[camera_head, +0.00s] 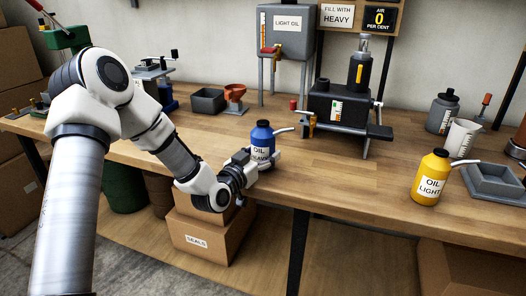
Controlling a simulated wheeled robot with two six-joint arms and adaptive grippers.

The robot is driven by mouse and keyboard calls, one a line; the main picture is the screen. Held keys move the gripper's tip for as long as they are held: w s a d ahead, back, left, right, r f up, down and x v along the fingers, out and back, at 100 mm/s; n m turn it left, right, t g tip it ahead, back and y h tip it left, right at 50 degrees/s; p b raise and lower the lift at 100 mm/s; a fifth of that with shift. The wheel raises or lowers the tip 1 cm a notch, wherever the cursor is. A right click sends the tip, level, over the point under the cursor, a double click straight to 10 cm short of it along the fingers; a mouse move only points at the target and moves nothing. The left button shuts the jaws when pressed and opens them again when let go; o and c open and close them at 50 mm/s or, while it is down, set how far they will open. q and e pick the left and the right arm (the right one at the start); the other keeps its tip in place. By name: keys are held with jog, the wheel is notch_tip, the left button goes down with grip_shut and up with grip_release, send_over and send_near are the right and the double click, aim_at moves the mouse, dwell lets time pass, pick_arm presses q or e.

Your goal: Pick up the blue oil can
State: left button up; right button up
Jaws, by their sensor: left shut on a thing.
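The blue oil can (262,139) stands upright at the front edge of the wooden workbench, left of centre. It has a dark cap, a pale spout pointing right and a white label reading "OIL" with a partly covered second word. My left gripper (262,160) reaches in from the left and is shut on the lower part of the can, hiding its base. I cannot tell whether the can touches the bench. My right gripper is not in view.
A yellow oil can (431,178) stands at the right beside a grey tray (494,184). A dark filling machine (340,107) and a light oil tank (287,32) stand behind. The bench (345,180) is clear between the two cans. Boxes (208,236) sit below.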

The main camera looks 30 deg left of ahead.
aim_at(256, 143)
pick_arm(q)
jog(key=s+r, duration=0.1)
jog(key=s, duration=0.1)
jog(key=s+r+p, duration=0.1)
jog(key=s+r, duration=0.2)
jog(key=s, duration=0.1)
jog(key=shift+s+r+p, duration=0.25)
jog(key=shift+r+p, duration=0.15)
jog(key=s+r+p, duration=0.3)
jog(key=s+p, duration=0.4)
jog(key=p, duration=0.5)
jog(key=shift+s, duration=0.25)
jog(key=shift+d+r, duration=0.1)
jog(key=shift+d, duration=0.05)
